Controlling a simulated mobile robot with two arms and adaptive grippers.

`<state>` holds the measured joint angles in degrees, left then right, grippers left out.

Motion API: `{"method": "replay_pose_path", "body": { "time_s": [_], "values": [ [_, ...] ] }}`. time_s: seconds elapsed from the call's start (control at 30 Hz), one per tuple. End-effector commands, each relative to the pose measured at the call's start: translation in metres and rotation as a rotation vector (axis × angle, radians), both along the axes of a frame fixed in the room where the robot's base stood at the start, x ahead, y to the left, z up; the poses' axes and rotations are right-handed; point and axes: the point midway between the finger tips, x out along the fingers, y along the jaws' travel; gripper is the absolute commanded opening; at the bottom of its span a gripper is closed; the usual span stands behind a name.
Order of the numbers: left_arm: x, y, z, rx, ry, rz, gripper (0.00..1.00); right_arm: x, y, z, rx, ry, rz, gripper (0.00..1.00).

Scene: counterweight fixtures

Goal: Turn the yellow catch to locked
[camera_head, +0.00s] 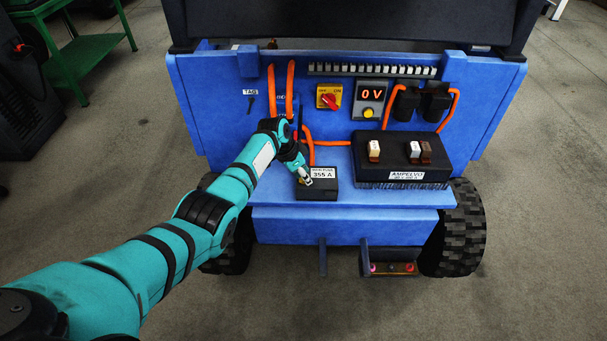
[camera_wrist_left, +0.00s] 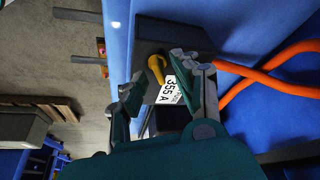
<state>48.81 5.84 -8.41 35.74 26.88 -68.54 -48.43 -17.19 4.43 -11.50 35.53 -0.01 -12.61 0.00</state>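The yellow catch (camera_wrist_left: 157,67) is a small curved lever on a black box (camera_wrist_left: 160,35) with a white "355 A" label (camera_wrist_left: 172,88), seen in the left wrist view. The same black box (camera_head: 318,190) sits on the blue ledge in the head view, where I cannot make out the catch near my gripper. My left gripper (camera_head: 304,176) reaches down over the box's left part. In the wrist view my left gripper (camera_wrist_left: 158,77) has its fingers apart, one on either side of the catch, and I see no clear contact. My right gripper is in neither view.
Orange cables (camera_head: 290,90) run beside my left gripper. A black unit marked "AMPELVO" (camera_head: 400,172) stands to the right on the ledge. The ledge's front edge (camera_head: 345,203) is clear.

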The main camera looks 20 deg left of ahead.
Motion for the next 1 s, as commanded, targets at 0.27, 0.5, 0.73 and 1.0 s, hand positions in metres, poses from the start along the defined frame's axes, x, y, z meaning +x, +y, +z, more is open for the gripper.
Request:
{"method": "replay_pose_path", "body": {
  "time_s": [0.27, 0.5, 0.73, 1.0],
  "values": [
    [0.0, 0.0, 0.001, 0.0, -0.001, 0.001, 0.31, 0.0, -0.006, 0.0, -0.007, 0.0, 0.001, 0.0],
    [-0.005, 0.007, 0.021, 0.0, -0.005, 0.002, 0.31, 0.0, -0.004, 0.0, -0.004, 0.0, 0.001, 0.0],
    [-0.017, 0.019, 0.064, 0.001, -0.006, 0.001, 0.31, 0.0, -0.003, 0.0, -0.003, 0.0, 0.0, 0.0],
    [-0.03, 0.03, 0.103, 0.0, -0.001, 0.001, 0.31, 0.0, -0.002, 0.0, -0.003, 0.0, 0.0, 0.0]
  ]
}}
